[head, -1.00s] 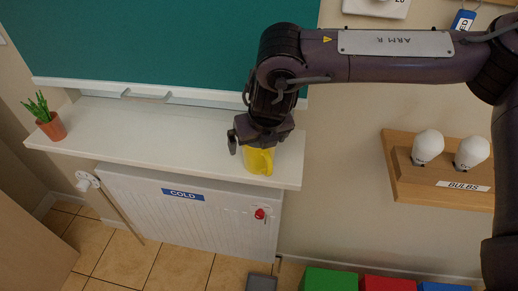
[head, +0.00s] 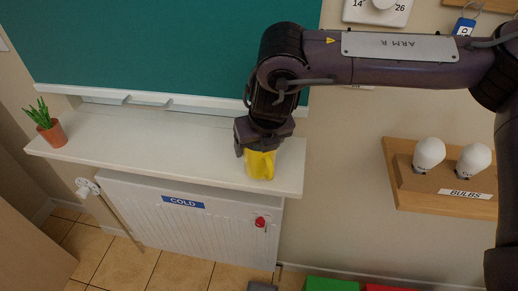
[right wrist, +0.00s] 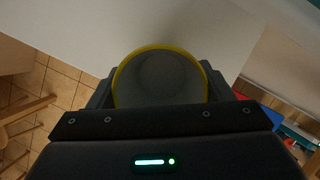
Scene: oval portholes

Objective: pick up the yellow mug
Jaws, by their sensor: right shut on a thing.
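The yellow mug (head: 260,165) is upright at the right end of the white shelf (head: 150,143) in the head view. My right gripper (head: 259,150) comes down on it from above and is shut on it. In the right wrist view the mug's yellow rim (right wrist: 160,47) and dark inside sit between my two fingers. I cannot tell whether the mug's base touches the shelf. My left gripper is not in view.
A potted plant (head: 47,122) stands at the shelf's left end. A radiator marked COLD (head: 190,215) with a red knob is below. A wooden board with two bulbs (head: 440,180) hangs at right. A teal board (head: 170,45) is behind. The shelf's middle is clear.

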